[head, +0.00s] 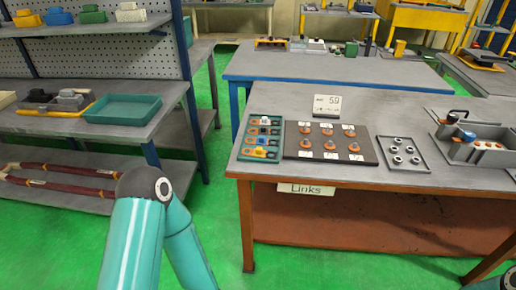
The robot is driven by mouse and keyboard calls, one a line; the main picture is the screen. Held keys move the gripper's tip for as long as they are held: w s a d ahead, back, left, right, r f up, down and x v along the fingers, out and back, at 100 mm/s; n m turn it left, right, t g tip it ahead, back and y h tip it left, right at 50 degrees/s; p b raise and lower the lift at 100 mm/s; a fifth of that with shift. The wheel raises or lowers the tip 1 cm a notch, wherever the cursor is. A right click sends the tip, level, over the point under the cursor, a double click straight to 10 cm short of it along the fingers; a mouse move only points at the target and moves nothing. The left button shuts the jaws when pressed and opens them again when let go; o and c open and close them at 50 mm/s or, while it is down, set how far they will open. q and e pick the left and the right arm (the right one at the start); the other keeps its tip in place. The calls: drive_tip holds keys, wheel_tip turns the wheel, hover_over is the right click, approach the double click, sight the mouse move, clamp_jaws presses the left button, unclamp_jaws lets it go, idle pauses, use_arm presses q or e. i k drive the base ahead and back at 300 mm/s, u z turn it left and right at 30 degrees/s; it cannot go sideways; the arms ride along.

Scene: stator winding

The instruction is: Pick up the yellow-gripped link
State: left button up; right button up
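The yellow-gripped link (259,153) lies in the front row of a small green tray (280,121) at the left end of the work table. It has a yellow block in its middle and orange-brown parts beside it. Other links lie behind it in the same tray, with a white grip (265,119) at the back and dark or blue grips between. The teal arm at the lower left is mine, showing a bent joint and links. Neither gripper shows; the right arm only shows as a sliver at the bottom right corner.
A dark board (365,157) with several orange-brown terminals stands right of the tray. A grey plate (417,164) with rings and a grey fixture (470,148) lie farther right. A "Links" label (306,189) hangs on the table's front edge. A shelf rack (100,115) stands left.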

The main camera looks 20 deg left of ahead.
sight(259, 153)
drive_tip(key=i, duration=0.85)
